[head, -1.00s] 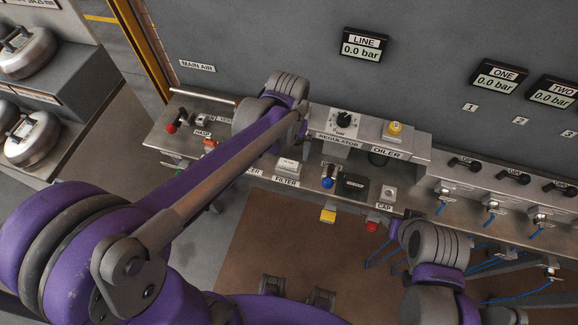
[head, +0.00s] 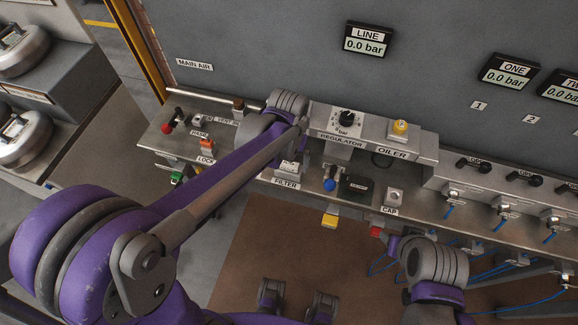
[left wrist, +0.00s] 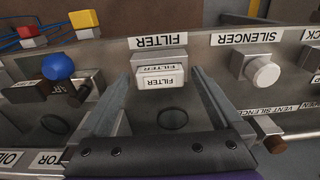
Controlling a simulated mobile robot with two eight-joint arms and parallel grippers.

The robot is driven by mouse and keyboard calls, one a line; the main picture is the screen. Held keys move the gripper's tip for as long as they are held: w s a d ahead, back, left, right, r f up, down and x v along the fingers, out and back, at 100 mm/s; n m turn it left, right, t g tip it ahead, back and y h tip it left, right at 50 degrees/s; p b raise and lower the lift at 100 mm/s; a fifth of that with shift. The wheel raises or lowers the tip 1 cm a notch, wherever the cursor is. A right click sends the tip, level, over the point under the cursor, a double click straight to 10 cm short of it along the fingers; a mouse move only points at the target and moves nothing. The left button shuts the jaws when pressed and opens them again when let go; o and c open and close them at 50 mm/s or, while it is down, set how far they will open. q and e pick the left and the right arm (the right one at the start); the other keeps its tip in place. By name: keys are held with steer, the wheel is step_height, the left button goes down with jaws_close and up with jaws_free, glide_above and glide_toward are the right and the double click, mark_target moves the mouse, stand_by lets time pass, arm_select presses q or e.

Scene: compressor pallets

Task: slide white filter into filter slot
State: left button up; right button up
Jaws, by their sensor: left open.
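The white filter (left wrist: 158,78) is a small pale block with a FILTER label. In the left wrist view it sits between my left gripper's fingers, at or in front of a grey metal housing. The housing stands by the panel's FILTER label (left wrist: 158,41). I cannot tell how far the filter is inside the slot. In the head view the filter (head: 288,167) shows beside my left forearm. My left gripper (left wrist: 164,74) is open, its fingers on either side of the filter with gaps visible. In the head view its fingers are mostly hidden. My right gripper (head: 395,246) is low at the right, its jaws unclear.
A silencer knob (left wrist: 264,73) stands to one side of the filter and a blue knob (left wrist: 58,67) to the other. The regulator (head: 346,121) and oiler (head: 399,132) are close behind. A yellow block (head: 330,221) and red block (head: 376,232) are at the front edge.

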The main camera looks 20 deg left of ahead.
mark_target(289, 164)
steer(key=shift+f, duration=0.1)
stand_by(0.7)
arm_select(q)
jaws_close()
stand_by(0.4)
steer(key=shift+r, duration=0.15)
steer(key=shift+s+r+p, duration=0.1)
steer(key=shift+r+p, duration=1.7)
steer(key=shift+r, duration=1.05)
arm_select(e)
steer(key=shift+w+r, duration=0.2)
steer(key=shift+r, duration=0.55)
steer(key=shift+w+r, duration=0.2)
steer(key=shift+r, duration=0.6)
steer(key=shift+w+r, duration=0.2)
steer(key=shift+r, duration=0.55)
arm_select(q)
steer(key=shift+r, duration=0.1)
steer(key=shift+r, duration=0.2)
arm_select(e)
steer(key=shift+r, duration=0.15)
steer(key=shift+w, duration=0.1)
